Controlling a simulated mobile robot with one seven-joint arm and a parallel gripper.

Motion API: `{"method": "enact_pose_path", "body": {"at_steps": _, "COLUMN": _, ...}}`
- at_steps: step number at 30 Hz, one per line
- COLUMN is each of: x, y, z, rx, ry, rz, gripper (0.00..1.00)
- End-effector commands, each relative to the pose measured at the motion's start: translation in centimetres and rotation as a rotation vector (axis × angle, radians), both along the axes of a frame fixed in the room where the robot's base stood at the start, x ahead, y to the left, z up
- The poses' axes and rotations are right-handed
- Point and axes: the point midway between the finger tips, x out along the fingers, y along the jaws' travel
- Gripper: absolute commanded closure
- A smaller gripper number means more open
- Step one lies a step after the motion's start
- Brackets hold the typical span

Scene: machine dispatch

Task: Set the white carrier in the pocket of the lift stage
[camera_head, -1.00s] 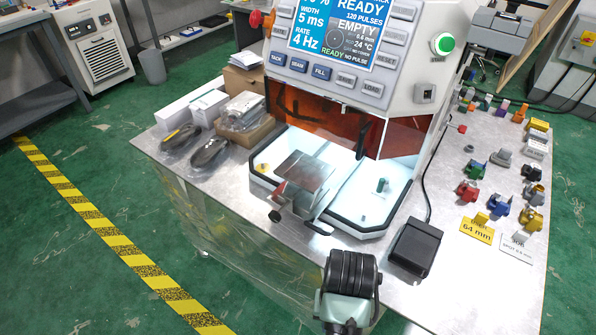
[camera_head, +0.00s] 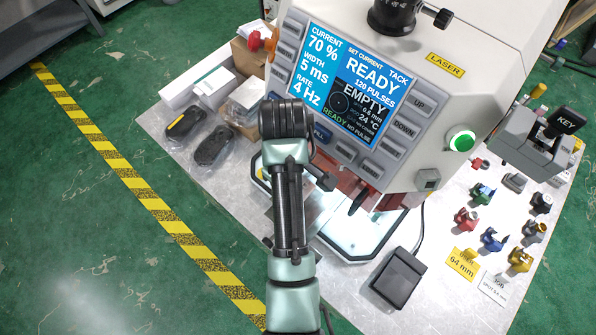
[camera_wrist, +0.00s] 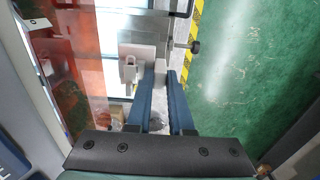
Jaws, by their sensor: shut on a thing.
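My gripper (camera_wrist: 161,76) is shut on a pale piece, which I take to be the white carrier (camera_wrist: 137,52), at the fingertips in the wrist view. The two blue fingers have a narrow gap between them, with the pale piece at their tips. The metal lift stage (camera_wrist: 145,22) lies just beyond and around it, with a dark side knob (camera_wrist: 195,47). I cannot tell whether the carrier touches the stage or sits in its pocket. In the head view my arm covers the gripper, the carrier and most of the stage.
The laser machine (camera_head: 440,110) with its lit screen stands over the bright work chamber. Its orange shield (camera_wrist: 62,75) is close on the left in the wrist view. A black pedal (camera_head: 398,278) and several coloured pieces stand to the right. Bagged dark items (camera_head: 210,145) and boxes are at left.

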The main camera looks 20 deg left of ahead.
Motion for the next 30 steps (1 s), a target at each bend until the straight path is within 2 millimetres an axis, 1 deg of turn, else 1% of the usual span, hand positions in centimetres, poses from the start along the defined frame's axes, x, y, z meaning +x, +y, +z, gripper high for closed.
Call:
{"method": "enact_pose_path", "body": {"at_steps": 1, "x": -0.1, "y": -0.1, "z": -1.1, "rx": -0.001, "ry": 0.005, "rz": -0.001, "gripper": 1.0}}
{"method": "enact_pose_path", "body": {"at_steps": 3, "x": -0.1, "y": -0.1, "z": -2.2, "rx": -0.003, "ry": 0.004, "rz": -0.003, "gripper": 1.0}}
{"method": "enact_pose_path", "body": {"at_steps": 10, "x": -0.1, "y": -0.1, "z": -4.6, "rx": -0.002, "ry": 0.002, "rz": -0.003, "gripper": 1.0}}
{"method": "enact_pose_path", "body": {"at_steps": 16, "x": 0.0, "y": -0.1, "z": -7.4, "rx": -0.002, "ry": 0.001, "rz": -0.003, "gripper": 1.0}}
{"method": "enact_pose_path", "body": {"at_steps": 19, "x": 0.0, "y": -0.1, "z": -8.0, "rx": -0.001, "ry": -0.002, "rz": -0.004, "gripper": 1.0}}
{"method": "enact_pose_path", "body": {"at_steps": 26, "x": 0.0, "y": -0.1, "z": -8.0, "rx": -0.001, "ry": -0.002, "rz": -0.004, "gripper": 1.0}}
{"method": "enact_pose_path", "body": {"at_steps": 29, "x": 0.0, "y": -0.1, "z": -8.3, "rx": -0.001, "ry": -0.002, "rz": -0.004, "gripper": 1.0}}
{"method": "enact_pose_path", "body": {"at_steps": 30, "x": 0.0, "y": -0.1, "z": -8.3, "rx": 0.0, "ry": -0.001, "rz": -0.004, "gripper": 0.77}}
